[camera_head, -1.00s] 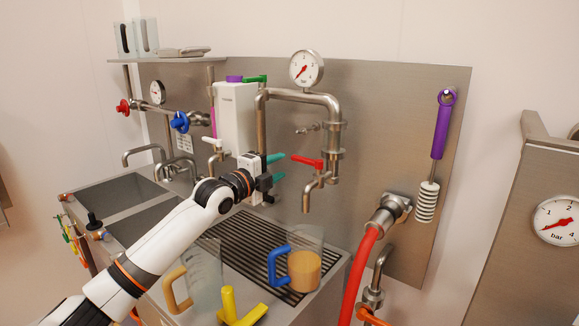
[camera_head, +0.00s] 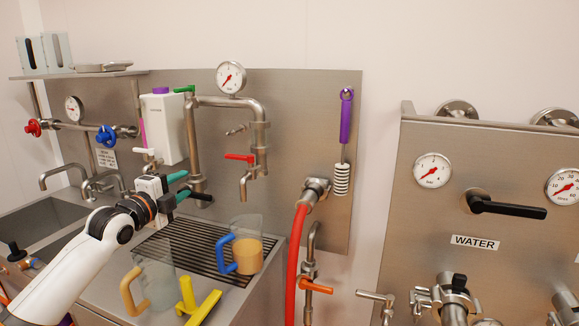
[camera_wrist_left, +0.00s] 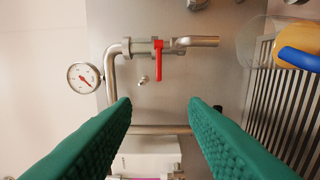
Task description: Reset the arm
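My left gripper (camera_head: 180,185) is in front of the steel back panel, left of the tap with the red lever (camera_head: 240,157). Its green fingers are apart with nothing between them. In the left wrist view the green fingers (camera_wrist_left: 160,135) are wide open, facing the panel, the pipe and the red lever (camera_wrist_left: 159,62). The left arm comes in from the lower left of the head view. My right gripper does not show.
A jug with a blue handle (camera_head: 220,254) and orange liquid stands on the slotted drain grate (camera_head: 190,236). A jug with a yellow-orange handle (camera_head: 128,292) and a yellow valve handle (camera_head: 187,293) are in front. A red hose (camera_head: 296,255) hangs at right. A WATER panel (camera_head: 440,215) stands further right.

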